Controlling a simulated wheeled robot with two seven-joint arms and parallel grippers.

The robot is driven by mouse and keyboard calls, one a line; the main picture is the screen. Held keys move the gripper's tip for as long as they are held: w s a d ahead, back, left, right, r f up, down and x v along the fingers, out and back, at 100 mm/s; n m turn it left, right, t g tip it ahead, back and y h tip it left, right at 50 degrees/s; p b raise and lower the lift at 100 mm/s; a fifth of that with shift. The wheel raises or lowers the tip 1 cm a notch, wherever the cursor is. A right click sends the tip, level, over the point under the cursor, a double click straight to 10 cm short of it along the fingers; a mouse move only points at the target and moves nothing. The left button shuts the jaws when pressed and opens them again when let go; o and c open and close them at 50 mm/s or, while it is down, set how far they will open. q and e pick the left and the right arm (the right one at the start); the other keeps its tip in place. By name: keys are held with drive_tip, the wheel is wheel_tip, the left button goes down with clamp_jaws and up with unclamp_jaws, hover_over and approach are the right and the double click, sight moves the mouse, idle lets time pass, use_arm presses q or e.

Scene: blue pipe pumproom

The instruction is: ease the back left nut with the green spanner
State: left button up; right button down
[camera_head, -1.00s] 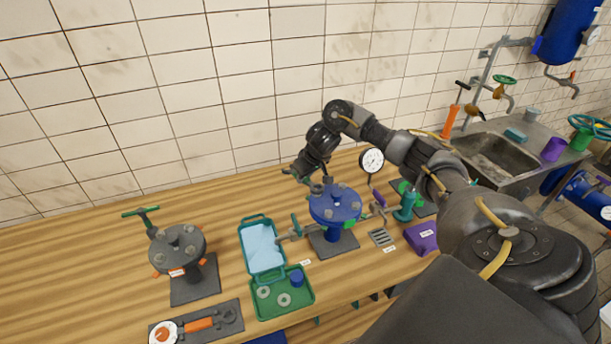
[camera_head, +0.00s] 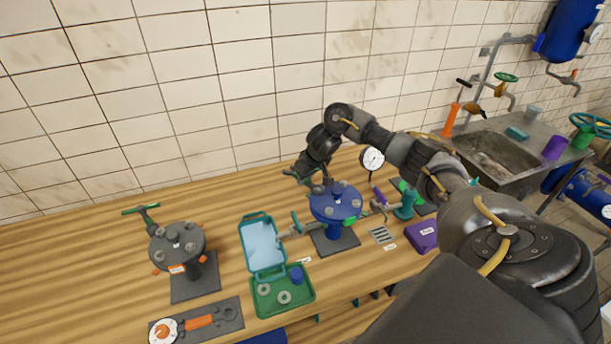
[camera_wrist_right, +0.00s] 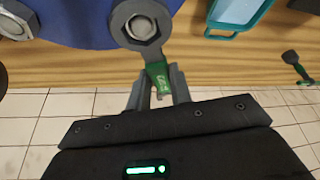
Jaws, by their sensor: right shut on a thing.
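The blue flanged vessel (camera_head: 335,207) stands on a dark plate on the bench, with several nuts on its top. My right gripper (camera_head: 308,180) is over its back left edge. In the right wrist view, my right gripper (camera_wrist_right: 160,88) is shut on the green handle of the spanner (camera_wrist_right: 158,72). The spanner's grey ring end appears around a hex nut (camera_wrist_right: 141,27) at the blue flange's rim (camera_wrist_right: 85,25). How deep the ring sits on the nut I cannot tell. In the head view the arm largely hides the spanner. My left gripper is not in view.
A grey flanged vessel (camera_head: 176,243) with a green T-handle stands at the left. An open teal case (camera_head: 262,245) and a green tray (camera_head: 258,306) with rings lie left of the blue vessel. A gauge (camera_head: 372,160) and a purple block (camera_head: 422,236) are to the right.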

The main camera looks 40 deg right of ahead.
drive_tip(key=shift+f, duration=0.2)
drive_tip(key=shift+r, duration=0.15)
idle(0.3)
drive_tip(key=shift+w+r, duration=0.1)
drive_tip(key=shift+r, duration=0.3)
drive_tip(key=shift+a+r, duration=0.1)
drive_tip(key=shift+r, duration=0.35)
drive_tip(key=shift+f, duration=0.1)
drive_tip(key=shift+d+m, duration=0.35)
drive_tip(key=shift+m, duration=0.25)
drive_tip(key=shift+d, duration=0.1)
